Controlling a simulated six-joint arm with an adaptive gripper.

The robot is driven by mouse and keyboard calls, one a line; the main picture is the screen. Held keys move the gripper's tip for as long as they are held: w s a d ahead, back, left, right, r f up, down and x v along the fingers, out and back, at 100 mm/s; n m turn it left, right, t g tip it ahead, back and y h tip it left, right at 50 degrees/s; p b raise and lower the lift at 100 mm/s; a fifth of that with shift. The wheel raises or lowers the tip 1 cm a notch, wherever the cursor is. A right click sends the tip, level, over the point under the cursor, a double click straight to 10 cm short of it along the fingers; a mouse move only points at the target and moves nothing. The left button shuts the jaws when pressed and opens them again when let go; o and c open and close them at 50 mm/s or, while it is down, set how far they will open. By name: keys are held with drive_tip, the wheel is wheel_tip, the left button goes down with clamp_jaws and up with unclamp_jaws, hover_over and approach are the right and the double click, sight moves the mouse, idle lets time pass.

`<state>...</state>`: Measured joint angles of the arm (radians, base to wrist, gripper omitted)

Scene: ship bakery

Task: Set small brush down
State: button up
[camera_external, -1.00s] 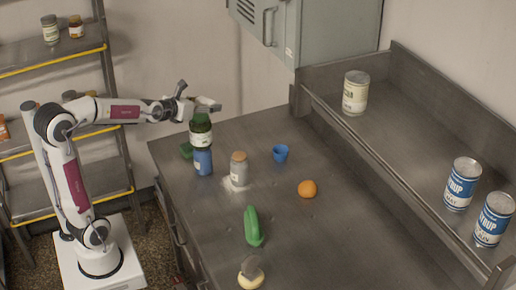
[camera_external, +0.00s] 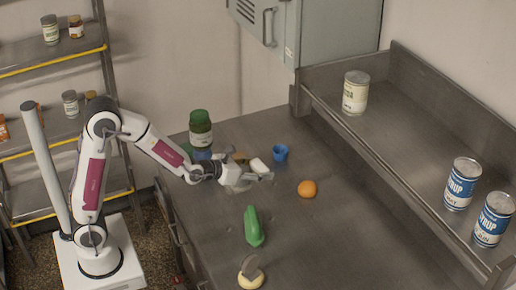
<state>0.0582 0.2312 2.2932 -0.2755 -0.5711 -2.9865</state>
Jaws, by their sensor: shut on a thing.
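My gripper (camera_external: 264,177) is low over the left part of the steel counter, pointing right. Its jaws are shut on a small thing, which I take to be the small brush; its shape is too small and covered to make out. A pale block shows just behind the jaws, and I cannot tell if it is part of the brush or of my gripper. Whether the held thing touches the counter is not clear. The cork-topped jar (camera_external: 240,158) is behind my gripper, mostly hidden.
A blue cup (camera_external: 280,152) and an orange (camera_external: 307,189) are close to the gripper. The counter's right side (camera_external: 350,220) is clear.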

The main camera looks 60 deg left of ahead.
drive_tip(key=w+d+f+m+h, duration=0.1)
drive_tip(key=d+f, duration=0.2)
drive_tip(key=d, duration=0.3)
drive_tip(key=w+a+r+n+y, duration=0.35)
drive_tip(key=w+a+r, duration=0.25)
drive_tip(key=w+a, duration=0.3)
drive_tip(key=w+a+r+n+g+y, duration=0.3)
drive_tip(key=a+y, duration=0.1)
drive_tip(key=a, duration=0.3)
drive_tip(key=w+a+r+n+g+y, duration=0.2)
drive_tip(key=w+a+r+n+y, duration=0.15)
drive_tip(key=a, duration=0.45)
drive_tip(key=s+a+f+n+g+y, duration=0.2)
drive_tip(key=s+a+f+n+g, duration=0.25)
drive_tip(key=a+n+g, duration=0.35)
drive_tip(key=s+a+f+n+g, duration=0.2)
drive_tip(key=s+f, duration=0.2)
drive_tip(key=f, duration=0.2)
drive_tip(key=s+a+f+n+g+h, duration=0.1)
drive_tip(key=s+a+f+n+g, duration=0.1)
drive_tip(key=f, duration=0.4)
drive_tip(key=s+g, duration=0.1)
drive_tip(key=s, duration=0.1)
drive_tip(key=shift+s+a+g, duration=0.25)
drive_tip(key=shift+s+g, duration=0.05)
drive_tip(key=shift+s, duration=0.1)
drive_tip(key=shift+f, duration=0.3)
drive_tip(key=shift+f, duration=3.2)
